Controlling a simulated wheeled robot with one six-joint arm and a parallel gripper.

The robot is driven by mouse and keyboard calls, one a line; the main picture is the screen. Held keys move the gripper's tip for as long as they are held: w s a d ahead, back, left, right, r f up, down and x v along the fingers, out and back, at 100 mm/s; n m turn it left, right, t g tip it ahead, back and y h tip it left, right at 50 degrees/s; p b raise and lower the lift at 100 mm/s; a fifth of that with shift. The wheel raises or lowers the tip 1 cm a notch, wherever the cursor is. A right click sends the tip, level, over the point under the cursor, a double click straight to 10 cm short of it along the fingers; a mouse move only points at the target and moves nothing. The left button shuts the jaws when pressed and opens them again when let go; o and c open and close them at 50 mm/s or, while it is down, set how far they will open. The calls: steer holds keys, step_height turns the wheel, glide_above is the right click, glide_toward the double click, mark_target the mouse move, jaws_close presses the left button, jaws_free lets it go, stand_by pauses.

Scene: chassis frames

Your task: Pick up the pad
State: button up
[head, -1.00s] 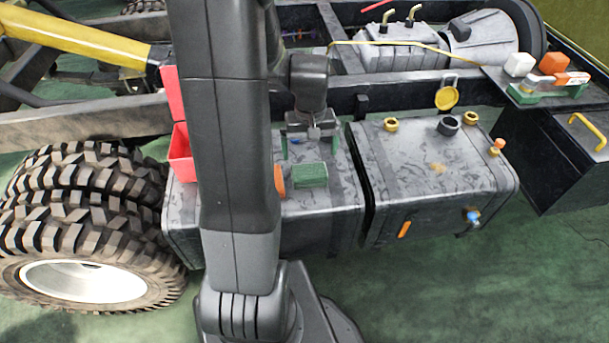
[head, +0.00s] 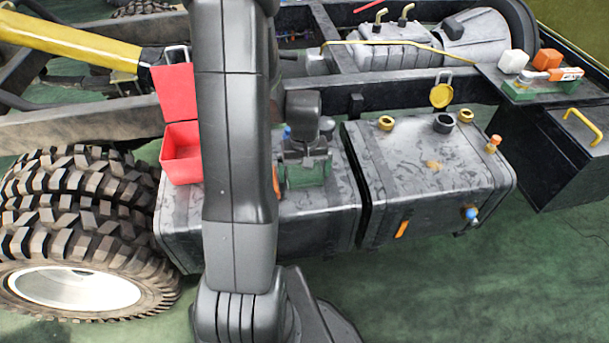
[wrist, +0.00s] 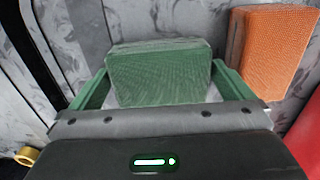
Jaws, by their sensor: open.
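The green pad (head: 304,174) is a textured block on top of the left grey tank, partly hidden by my gripper in the head view. In the wrist view the pad (wrist: 160,76) stands between the two green fingers. My gripper (wrist: 163,88) is open, with a gap showing at each side of the pad. In the head view my gripper (head: 305,170) is down at the pad, directly over it.
An orange block (wrist: 278,52) stands close beside one finger. A red open bin (head: 181,160) is left of my arm. The right tank (head: 425,175) carries brass caps and a raised yellow lid (head: 441,95). A large tyre (head: 75,215) is at left.

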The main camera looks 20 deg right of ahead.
mark_target(306, 170)
steer(key=c, duration=0.8)
step_height(306, 170, up, 10)
steer(key=shift+p, duration=1)
steer(key=o, duration=0.4)
steer(key=shift+c, duration=1.1)
steer(key=shift+d, duration=0.15)
